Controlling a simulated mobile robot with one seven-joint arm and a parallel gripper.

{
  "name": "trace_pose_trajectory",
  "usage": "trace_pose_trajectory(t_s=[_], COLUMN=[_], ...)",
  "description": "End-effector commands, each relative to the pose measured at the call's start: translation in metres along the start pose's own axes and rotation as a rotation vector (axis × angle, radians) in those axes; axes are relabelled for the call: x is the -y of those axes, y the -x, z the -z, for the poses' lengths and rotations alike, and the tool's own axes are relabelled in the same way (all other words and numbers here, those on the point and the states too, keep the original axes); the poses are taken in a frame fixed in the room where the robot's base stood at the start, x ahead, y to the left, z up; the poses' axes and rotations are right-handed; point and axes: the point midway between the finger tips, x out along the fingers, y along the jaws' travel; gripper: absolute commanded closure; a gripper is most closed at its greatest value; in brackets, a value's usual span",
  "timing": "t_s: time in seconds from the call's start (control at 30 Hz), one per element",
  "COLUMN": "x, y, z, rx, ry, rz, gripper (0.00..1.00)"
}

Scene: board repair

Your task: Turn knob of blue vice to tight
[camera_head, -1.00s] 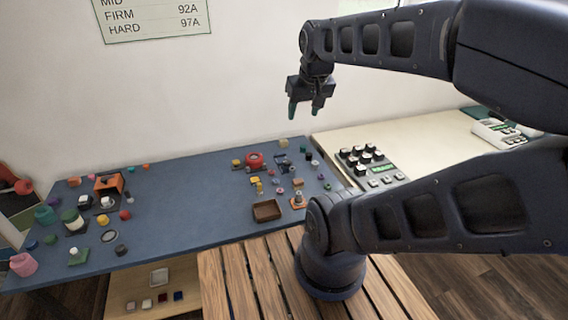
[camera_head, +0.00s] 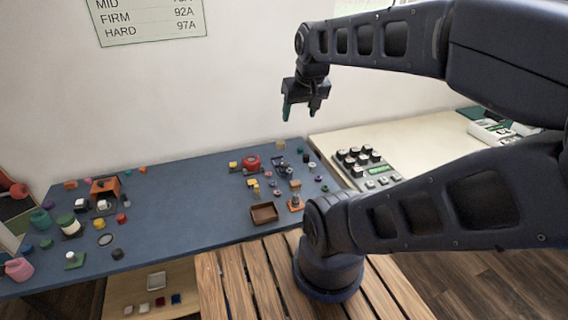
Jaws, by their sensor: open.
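My gripper (camera_head: 301,109) hangs in the air above the back edge of the blue table (camera_head: 172,212), fingers pointing down. Its two green-tipped fingers are apart with nothing between them. A small dark blue piece, which looks like the blue vice (camera_head: 281,166), stands among small parts at the right back of the table, below the gripper and well apart from it. Its knob is too small to make out, so I cannot tell how it is turned.
A red round item (camera_head: 251,161) stands left of the vice. A brown tray (camera_head: 264,213) lies in front. A pale side table (camera_head: 430,140) at right holds a panel with black knobs (camera_head: 358,157). The middle of the blue table is mostly clear.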

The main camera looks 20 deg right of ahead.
Motion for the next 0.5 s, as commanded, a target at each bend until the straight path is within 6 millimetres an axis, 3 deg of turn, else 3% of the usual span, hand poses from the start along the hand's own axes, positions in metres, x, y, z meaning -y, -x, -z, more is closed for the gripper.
trace_pose_trajectory(t_s=[0.17, 0.5], x=[-0.001, -0.006], y=[-0.013, -0.062], z=[0.021, 0.076], rx=[0.031, 0.104], ry=[0.047, 0.186], rz=[0.032, 0.108], gripper=[0.39, 0.39])
